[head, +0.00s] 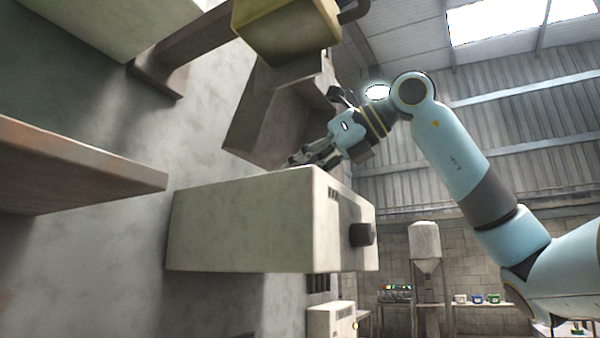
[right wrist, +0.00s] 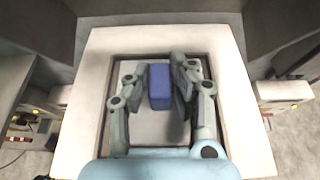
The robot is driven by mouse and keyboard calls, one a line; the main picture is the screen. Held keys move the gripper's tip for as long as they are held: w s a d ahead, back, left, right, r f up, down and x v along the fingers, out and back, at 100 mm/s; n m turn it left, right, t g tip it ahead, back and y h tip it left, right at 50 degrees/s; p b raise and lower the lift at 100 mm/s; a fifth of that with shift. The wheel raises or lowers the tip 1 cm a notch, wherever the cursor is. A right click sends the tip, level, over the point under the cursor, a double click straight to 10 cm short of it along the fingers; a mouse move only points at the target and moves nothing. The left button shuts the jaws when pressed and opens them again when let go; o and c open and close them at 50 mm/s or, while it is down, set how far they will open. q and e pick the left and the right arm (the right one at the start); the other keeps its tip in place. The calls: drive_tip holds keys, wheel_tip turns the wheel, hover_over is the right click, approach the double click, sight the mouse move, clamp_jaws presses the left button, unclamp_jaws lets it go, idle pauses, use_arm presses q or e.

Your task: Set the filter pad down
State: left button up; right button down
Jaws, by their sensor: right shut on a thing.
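The filter pad, a small blue-purple block (right wrist: 160,86), shows in the right wrist view between the fingers of my right gripper (right wrist: 160,90). The gripper is shut on it. Below the pad is a pale square housing (right wrist: 88,100) with a dark-edged square recess, and the pad is over the recess. I cannot tell whether the pad touches its floor. In the head view my right gripper (head: 305,157) is at the far edge of a pale box (head: 250,222) with a black knob. The pad cannot be made out there. My left gripper is out of view.
A yellowish block (head: 285,30) and a grey angled chute (head: 270,112) stand close by my right gripper in the head view. A brown ledge (head: 75,165) juts in from the left. Shelves with small containers (head: 475,299) are far back.

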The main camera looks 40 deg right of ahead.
drive_tip(key=shift+f, duration=0.1)
drive_tip(key=c, duration=1.2)
unclamp_jaws()
drive_tip(key=shift+o, duration=0.2)
drive_tip(key=shift+s+d+r, duration=0.1)
drive_tip(key=shift+s+r, duration=0.05)
drive_tip(key=shift+r, duration=0.1)
drive_tip(key=b+v, duration=0.2)
drive_tip(key=v, duration=0.9)
drive_tip(key=shift+s+b, duration=0.35)
drive_tip(key=shift+s, duration=0.05)
drive_tip(key=shift+d, duration=0.1)
